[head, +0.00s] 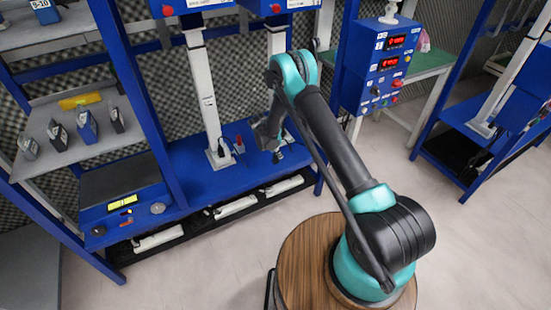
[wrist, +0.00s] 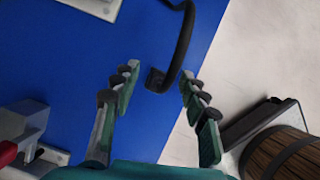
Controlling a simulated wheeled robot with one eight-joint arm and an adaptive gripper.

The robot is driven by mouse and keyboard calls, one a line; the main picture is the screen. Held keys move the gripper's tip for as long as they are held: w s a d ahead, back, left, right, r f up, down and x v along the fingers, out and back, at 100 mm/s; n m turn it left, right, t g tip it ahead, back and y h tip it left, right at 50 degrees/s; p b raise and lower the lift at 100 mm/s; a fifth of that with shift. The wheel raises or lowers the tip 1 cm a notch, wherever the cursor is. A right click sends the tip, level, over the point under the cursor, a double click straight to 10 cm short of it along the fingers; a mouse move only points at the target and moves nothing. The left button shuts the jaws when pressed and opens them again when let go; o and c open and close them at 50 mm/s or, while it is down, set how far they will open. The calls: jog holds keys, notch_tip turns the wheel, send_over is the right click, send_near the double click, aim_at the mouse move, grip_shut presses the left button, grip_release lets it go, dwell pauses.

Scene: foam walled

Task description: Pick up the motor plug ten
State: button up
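In the wrist view, a black plug-like end (wrist: 156,80) with a thick black cable (wrist: 186,40) curving up from it is on or just above the blue surface. It is probably the motor plug; no label is readable. My gripper (wrist: 160,77) is open, with one finger on each side of the black end and a visible gap to each. In the head view, my gripper (head: 268,138) reaches down over the blue bench, by the foot of the right white post. The plug cannot be made out there.
The blue bench (head: 185,180) carries white posts (head: 208,95) and a small red part (head: 240,145). A grey shelf (head: 60,150) with several small boxes stands left. A control box with red displays (head: 385,65) stands right. The floor (head: 450,220) at right is clear.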

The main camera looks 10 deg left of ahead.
grip_shut()
jog(key=shift+r, duration=0.15)
